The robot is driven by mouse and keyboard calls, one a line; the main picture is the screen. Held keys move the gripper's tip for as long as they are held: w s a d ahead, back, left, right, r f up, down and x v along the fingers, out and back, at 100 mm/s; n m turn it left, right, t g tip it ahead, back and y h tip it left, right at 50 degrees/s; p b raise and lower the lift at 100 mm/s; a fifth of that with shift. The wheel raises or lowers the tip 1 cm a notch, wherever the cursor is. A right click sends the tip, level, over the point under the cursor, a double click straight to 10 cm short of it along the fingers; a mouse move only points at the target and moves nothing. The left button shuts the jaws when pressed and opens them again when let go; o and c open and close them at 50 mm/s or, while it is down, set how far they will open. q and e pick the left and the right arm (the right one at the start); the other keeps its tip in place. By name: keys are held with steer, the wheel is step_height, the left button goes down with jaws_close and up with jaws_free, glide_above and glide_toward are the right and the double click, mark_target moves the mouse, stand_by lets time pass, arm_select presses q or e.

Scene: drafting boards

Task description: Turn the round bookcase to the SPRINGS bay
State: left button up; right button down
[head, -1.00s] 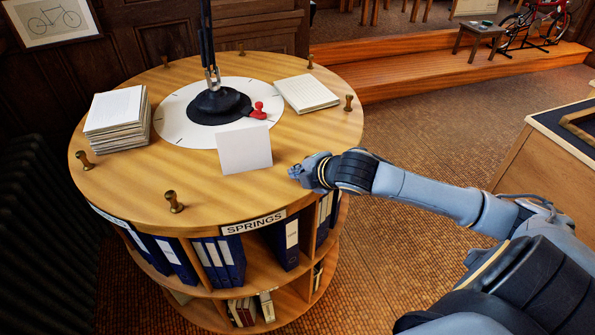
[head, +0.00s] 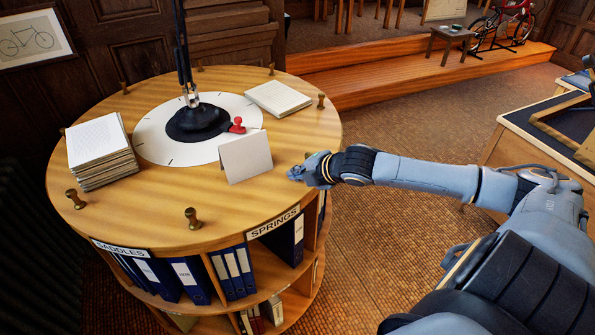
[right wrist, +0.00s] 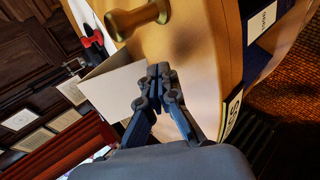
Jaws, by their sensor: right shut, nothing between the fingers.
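The round bookcase (head: 225,205) has a pale wooden top with brass knobs around its rim. The SPRINGS label (head: 273,222) is on its front right edge, and the SADDLES label (head: 121,249) is at front left. A brass knob (head: 193,218) stands at the front rim; a brass knob also shows in the right wrist view (right wrist: 138,20). My right gripper (head: 295,173) is shut and empty at the right rim, also in the right wrist view (right wrist: 158,74); rim contact is unclear. My left gripper is out of view.
A lamp base (head: 198,122), paper stack (head: 100,155), folded white card (head: 246,157) and paper pad (head: 277,98) are on the top. A drafting table (head: 515,118) stands right, with open floor between.

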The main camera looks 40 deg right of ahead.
steer(key=shift+n+y, duration=0.4)
steer(key=d, duration=0.1)
steer(key=w+d+p, duration=0.1)
steer(key=d, duration=0.3)
steer(key=shift+w+d+p, duration=0.2)
steer(key=shift+w+p, duration=0.05)
steer(key=shift+p, duration=0.15)
steer(key=shift+d, duration=0.2)
